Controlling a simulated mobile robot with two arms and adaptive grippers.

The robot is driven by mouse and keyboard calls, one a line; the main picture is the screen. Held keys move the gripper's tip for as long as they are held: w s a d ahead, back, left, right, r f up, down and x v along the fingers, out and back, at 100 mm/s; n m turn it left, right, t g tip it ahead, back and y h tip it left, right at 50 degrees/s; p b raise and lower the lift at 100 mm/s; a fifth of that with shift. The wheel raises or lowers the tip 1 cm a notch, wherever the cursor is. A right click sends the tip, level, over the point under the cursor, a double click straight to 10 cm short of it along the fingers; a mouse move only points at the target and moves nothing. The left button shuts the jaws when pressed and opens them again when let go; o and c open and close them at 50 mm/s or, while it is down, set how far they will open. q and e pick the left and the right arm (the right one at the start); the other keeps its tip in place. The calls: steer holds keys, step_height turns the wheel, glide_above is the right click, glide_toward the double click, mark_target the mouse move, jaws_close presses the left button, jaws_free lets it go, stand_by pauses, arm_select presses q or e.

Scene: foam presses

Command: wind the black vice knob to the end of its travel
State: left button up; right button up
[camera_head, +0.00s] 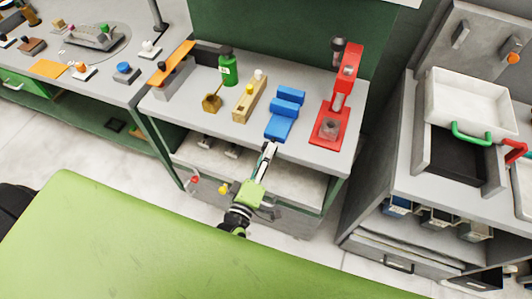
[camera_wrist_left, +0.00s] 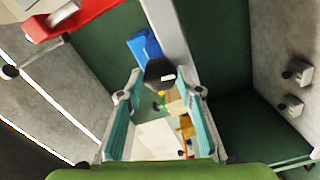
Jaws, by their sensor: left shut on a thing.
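The blue vice (camera_head: 281,120) sits at the front edge of the grey workbench, and a blue part of it (camera_wrist_left: 145,46) shows in the left wrist view. The black vice knob (camera_wrist_left: 160,72) is between my left fingertips in the wrist view, with a small pale mark on it. In the head view I cannot make the knob out behind the fingers. My left gripper (camera_head: 269,149) reaches up to the front of the vice and is shut on the knob; its teal-padded fingers (camera_wrist_left: 163,88) stand on either side of it. My right gripper is not in view.
A red press (camera_head: 333,122) stands right of the vice. A wooden block (camera_head: 249,100) and a green bottle (camera_head: 228,70) stand to its left. The grey bench (camera_head: 305,145) has a shelf (camera_head: 295,178) below its front edge. A white tray (camera_head: 470,100) is on the right-hand unit.

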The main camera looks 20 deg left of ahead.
arm_select(q)
steer(key=m+p, duration=0.3)
steer(key=m, duration=1.3)
steer(key=shift+f, duration=0.1)
steer(key=shift+m, duration=0.3)
steer(key=o, duration=1.1)
steer(key=shift+s, duration=0.15)
